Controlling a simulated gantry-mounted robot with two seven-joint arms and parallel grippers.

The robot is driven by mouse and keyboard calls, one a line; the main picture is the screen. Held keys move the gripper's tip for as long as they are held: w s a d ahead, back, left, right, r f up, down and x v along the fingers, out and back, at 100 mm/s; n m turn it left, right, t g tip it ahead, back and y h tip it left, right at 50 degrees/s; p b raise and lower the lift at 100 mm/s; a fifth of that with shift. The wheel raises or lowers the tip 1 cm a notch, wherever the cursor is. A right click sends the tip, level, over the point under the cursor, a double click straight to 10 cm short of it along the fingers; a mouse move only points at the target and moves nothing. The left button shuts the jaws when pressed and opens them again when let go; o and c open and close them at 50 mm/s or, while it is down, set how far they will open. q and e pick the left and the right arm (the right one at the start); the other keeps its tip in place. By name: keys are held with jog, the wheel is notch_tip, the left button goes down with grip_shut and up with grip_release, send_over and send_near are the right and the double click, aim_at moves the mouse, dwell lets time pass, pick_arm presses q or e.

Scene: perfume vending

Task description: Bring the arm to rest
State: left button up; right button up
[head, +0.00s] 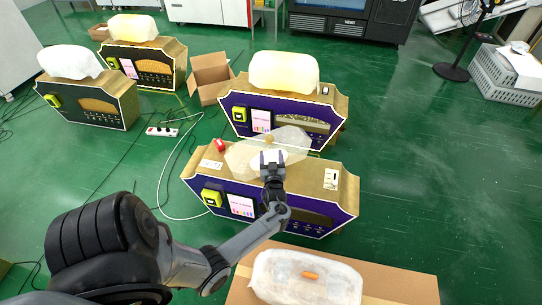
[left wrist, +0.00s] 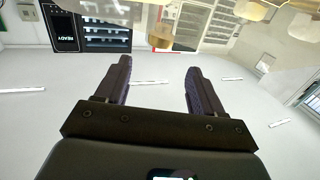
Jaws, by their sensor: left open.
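My left arm comes in from the lower left in the head view and reaches over the nearest purple-and-gold vending machine (head: 320,180). My left gripper (head: 272,158) is above that machine, in front of a translucent pale cover (head: 243,160) on its top. Whether it touches the cover I cannot tell. In the left wrist view the two dark fingers of my left gripper (left wrist: 158,68) stand apart with nothing between them. That view looks toward the ceiling and far wall, upside down. My right gripper is in neither view.
A second machine (head: 285,115) stands just behind, with two more (head: 148,65) at the back left. An open cardboard box (head: 209,75) lies between. Green floor (head: 430,160) is clear to the right.

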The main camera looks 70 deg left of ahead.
pick_arm(q)
jog(key=w+d+r+m+t+h+p, duration=0.1)
jog(key=d+r+m+h+p, duration=0.15)
jog(key=d+m+h, duration=0.65)
jog(key=w+d+r+t+h+p, duration=0.1)
jog(key=d+r+t+h+p, duration=0.15)
jog(key=d, duration=1.25)
jog(key=s+d+r+m+g+h+p, duration=0.1)
jog(key=s+d+r+m+g+h, duration=0.25)
jog(key=s+d, duration=0.5)
jog(key=s+d+r+m+g+h+p, duration=0.2)
jog(key=s+d+r+m, duration=0.15)
jog(key=s+d, duration=0.45)
notch_tip(320, 180, up, 39)
jog(key=d+p, duration=0.1)
jog(key=p, duration=3.6)
jog(key=shift+d+p, duration=0.15)
jog(key=shift+p, duration=0.15)
jog(key=shift+w, duration=0.1)
